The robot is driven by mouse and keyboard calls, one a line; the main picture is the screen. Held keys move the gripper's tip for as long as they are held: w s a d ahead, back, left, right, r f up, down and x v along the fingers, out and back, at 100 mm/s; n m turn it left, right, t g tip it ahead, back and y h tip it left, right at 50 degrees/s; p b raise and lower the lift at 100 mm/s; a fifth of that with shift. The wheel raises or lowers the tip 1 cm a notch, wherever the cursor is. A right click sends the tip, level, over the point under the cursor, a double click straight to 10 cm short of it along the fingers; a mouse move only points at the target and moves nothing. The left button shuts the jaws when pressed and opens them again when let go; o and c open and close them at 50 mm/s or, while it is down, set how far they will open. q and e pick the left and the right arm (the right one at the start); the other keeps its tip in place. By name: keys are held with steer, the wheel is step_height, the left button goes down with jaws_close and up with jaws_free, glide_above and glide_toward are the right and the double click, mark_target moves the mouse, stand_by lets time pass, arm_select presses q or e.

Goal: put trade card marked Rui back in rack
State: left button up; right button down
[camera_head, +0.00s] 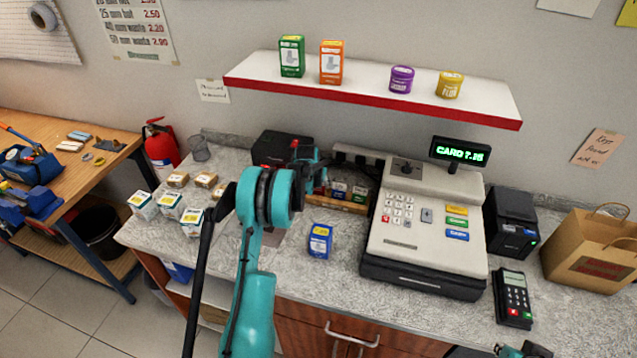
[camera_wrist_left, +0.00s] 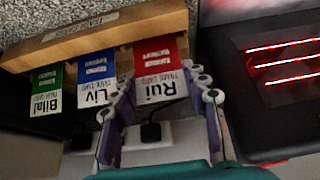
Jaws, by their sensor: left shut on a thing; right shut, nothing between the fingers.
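In the head view the rack (camera_head: 340,205) is left of the till, partly behind my left arm, whose fingers are hidden there. My right gripper (camera_head: 522,350) is shut and empty at the bottom edge, partly cut off.
The till (camera_head: 425,225) stands close right of the rack, with a card terminal (camera_head: 514,298) beyond. A black device with red lines (camera_wrist_left: 278,60) is beside the rack. A blue box (camera_head: 320,241) and several small cartons (camera_head: 170,205) stand on the counter. A shelf (camera_head: 375,88) hangs above.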

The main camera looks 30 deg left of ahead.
arm_select(q)
steer(key=o, duration=0.8)
steer(key=shift+c, duration=0.2)
steer(key=v, duration=1.2)
steer(key=shift+d, duration=0.1)
